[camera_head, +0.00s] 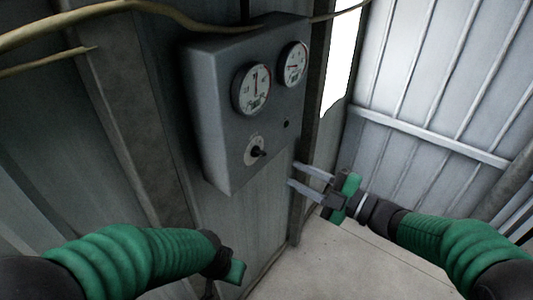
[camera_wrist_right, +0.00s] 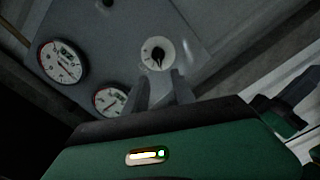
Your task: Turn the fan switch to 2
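The fan switch (camera_head: 257,152) is a black knob on a pale round dial, low on the front of a grey control box (camera_head: 222,125). It also shows in the right wrist view (camera_wrist_right: 157,54), beyond the fingertips. My right gripper (camera_head: 293,174) is open and empty, to the right of the box's lower edge and apart from the switch. In the right wrist view its two fingers (camera_wrist_right: 160,80) stand apart with the dial beyond them. The switch's markings are too small to read. My left gripper (camera_head: 236,272) is low at the left; its fingers are hidden.
Two round gauges (camera_head: 252,89) (camera_head: 293,64) sit above the switch, and a small dark button (camera_head: 286,124) is to its right. A yellowish cable (camera_head: 140,8) runs above the box. The floor (camera_head: 340,265) on the right is clear.

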